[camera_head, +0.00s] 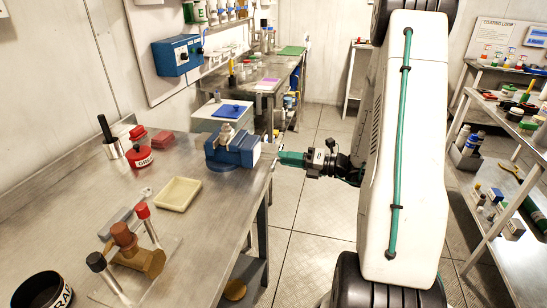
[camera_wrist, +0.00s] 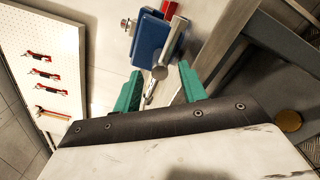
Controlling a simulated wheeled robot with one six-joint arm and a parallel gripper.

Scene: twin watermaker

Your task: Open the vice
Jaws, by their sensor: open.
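The blue vice (camera_head: 232,150) stands at the right edge of the steel workbench, with metal parts on its top. In the wrist view the blue vice body (camera_wrist: 150,38) is ahead of my gripper, and its grey metal handle bar (camera_wrist: 173,42) slants down to a round end. My gripper (camera_head: 283,158) is just right of the vice, beyond the bench edge. In the wrist view its green fingers (camera_wrist: 160,83) are apart, with the lower end of the handle showing near the gap between them. I cannot tell whether they touch it. The vice jaw gap is not clear.
A cream tray (camera_head: 178,195), a red container (camera_head: 140,157) and a brown valve assembly (camera_head: 135,250) stand on the workbench (camera_head: 215,225). Shelves with many items (camera_head: 505,150) stand at the right. Floor is clear between bench and shelves, around my body.

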